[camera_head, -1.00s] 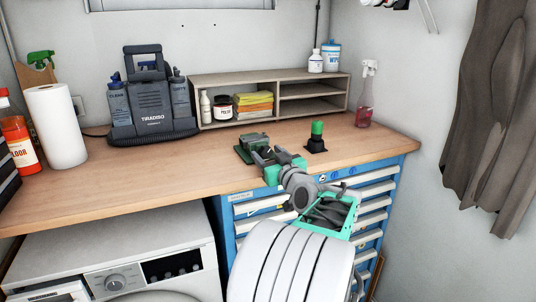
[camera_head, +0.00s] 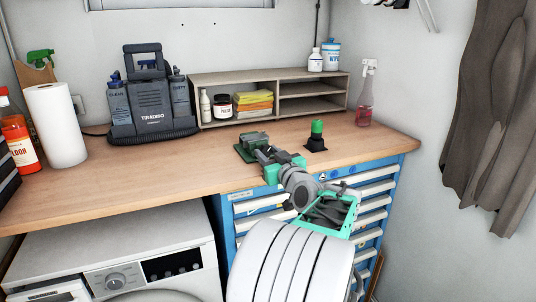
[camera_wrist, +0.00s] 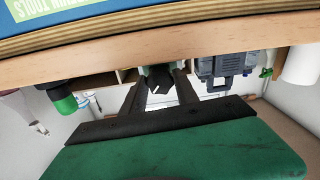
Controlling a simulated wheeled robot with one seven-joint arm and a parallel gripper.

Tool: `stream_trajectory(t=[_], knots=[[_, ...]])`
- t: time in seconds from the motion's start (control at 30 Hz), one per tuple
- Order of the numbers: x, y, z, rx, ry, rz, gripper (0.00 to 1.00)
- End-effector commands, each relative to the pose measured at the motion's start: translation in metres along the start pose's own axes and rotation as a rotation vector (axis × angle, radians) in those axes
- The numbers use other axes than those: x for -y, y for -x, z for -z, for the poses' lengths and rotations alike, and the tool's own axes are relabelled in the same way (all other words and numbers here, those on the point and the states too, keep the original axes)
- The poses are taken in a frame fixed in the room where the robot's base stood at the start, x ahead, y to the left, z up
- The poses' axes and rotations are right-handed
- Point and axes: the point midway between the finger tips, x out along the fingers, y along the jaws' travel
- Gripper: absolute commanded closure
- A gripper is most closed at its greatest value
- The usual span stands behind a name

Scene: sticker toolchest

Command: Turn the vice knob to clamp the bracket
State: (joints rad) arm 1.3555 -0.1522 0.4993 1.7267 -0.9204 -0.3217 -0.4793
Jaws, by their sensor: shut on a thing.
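The vice (camera_head: 245,149), grey on a green base, stands near the front edge of the wooden worktop. My gripper (camera_head: 264,155) reaches up to its front from the lower right. In the wrist view, my two dark fingers (camera_wrist: 160,86) are closed on the dark vice knob (camera_wrist: 160,77), one finger on each side. The knob is mostly hidden behind the gripper in the head view. I cannot make out the bracket; the vice jaws are too small to tell what is between them.
A green-topped piece on a black base (camera_head: 317,136) stands right of the vice. Behind are a wooden shelf unit (camera_head: 234,84) and a grey sprayer machine (camera_head: 152,103). The worktop (camera_head: 185,165) left of the vice is clear. Blue drawers (camera_head: 377,188) lie below.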

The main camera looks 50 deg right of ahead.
Motion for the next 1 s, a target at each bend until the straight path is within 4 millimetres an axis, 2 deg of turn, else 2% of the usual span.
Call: stream_trajectory(t=[0.37,1.0], knots=[[-0.0001,0.0001,-0.0003,0.000,-0.113,0.000,1.00],[-0.0004,0.0001,0.0014,0.001,-0.682,-0.001,1.00]])
